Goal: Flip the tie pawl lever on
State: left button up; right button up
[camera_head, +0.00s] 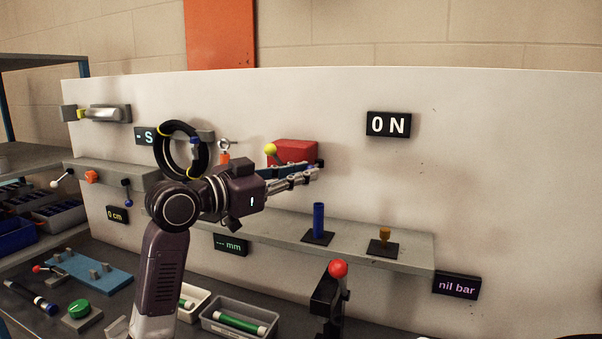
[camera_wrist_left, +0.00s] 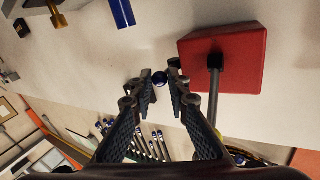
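No label shows which lever is the tie pawl lever. In the head view a red box (camera_head: 294,151) on the wall panel has a lever with a yellow ball (camera_head: 270,150). The wrist view shows the red box (camera_wrist_left: 222,62) and its grey rod (camera_wrist_left: 214,90) beside my fingers. My left gripper (camera_head: 316,169) is in front of and just below the box, its fingers partly spread. A small dark blue ball (camera_wrist_left: 160,78) appears between its fingertips, with gaps at the sides; I cannot tell how deep it lies. My right gripper is out of view.
An ON display (camera_head: 388,125) is on the panel. A blue post (camera_head: 318,220) and a brass fitting (camera_head: 384,236) stand on the shelf to the right. A red-knobbed black lever (camera_head: 338,269) stands below.

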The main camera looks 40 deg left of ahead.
pick_arm(q)
grip_shut()
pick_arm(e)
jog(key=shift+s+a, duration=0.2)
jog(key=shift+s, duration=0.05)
pick_arm(q)
jog(key=shift+a+m+g+h+b, duration=0.3)
jog(key=shift+a+m+h+b, duration=0.25)
jog(key=shift+h, duration=0.35)
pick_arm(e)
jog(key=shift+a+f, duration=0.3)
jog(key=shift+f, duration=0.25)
pick_arm(q)
jog(key=shift+d, duration=0.1)
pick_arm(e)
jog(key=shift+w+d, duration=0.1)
pick_arm(q)
jog(key=o, duration=0.7)
grip_release()
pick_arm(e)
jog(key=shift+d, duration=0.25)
pick_arm(q)
jog(key=shift+s, duration=0.1)
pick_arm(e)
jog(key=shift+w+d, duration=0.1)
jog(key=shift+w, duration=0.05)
pick_arm(q)
jog(key=v, duration=1.2)
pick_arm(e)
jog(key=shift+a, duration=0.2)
